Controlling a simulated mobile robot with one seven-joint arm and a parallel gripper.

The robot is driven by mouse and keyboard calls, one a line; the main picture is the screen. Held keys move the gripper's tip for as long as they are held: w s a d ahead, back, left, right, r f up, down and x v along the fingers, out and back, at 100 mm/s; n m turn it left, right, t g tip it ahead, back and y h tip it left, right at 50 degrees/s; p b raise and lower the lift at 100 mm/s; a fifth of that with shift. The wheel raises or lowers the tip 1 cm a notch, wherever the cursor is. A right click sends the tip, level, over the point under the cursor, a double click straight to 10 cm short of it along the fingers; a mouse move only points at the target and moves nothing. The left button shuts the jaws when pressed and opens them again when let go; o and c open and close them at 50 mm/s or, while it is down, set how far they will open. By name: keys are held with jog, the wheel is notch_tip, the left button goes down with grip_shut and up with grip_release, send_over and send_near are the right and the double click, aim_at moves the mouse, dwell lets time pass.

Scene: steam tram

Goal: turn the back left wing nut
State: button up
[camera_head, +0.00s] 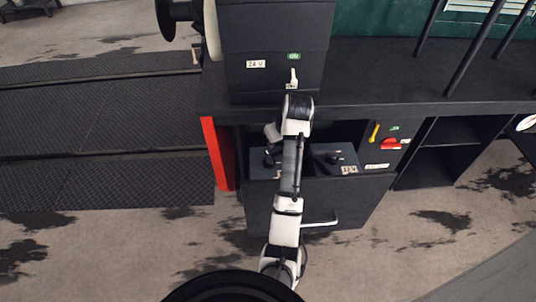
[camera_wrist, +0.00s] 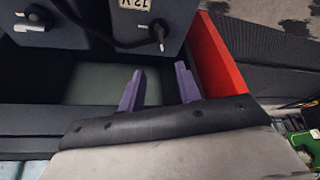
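In the wrist view my gripper (camera_wrist: 160,88) has two purple fingers standing apart, with nothing between them. Past the fingertips is a dark battery box labelled 12 V (camera_wrist: 170,12), with a black cable end on its near face. A second dark box (camera_wrist: 62,35) is at upper left, with a dark fitting on top. In the head view the right battery box (camera_head: 322,152) sits in the open drawer (camera_head: 345,198) with dark fittings on top. The left box (camera_head: 257,158) is partly behind my arm. I cannot make out the back left wing nut; my fingers are hidden in the head view.
A red panel (camera_head: 217,153) borders the drawer's left side and also shows in the wrist view (camera_wrist: 218,58). A dark cabinet (camera_head: 275,45) stands above the drawer. A white handle (camera_head: 320,219) sticks out from the drawer front. A yellow lever (camera_head: 374,132) and red switch (camera_head: 390,144) are at right.

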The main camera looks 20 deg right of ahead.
aim_at(269, 155)
jog(key=p+x, duration=0.2)
jog(key=x, duration=1.1)
jog(key=shift+f+p, duration=0.4)
grip_shut()
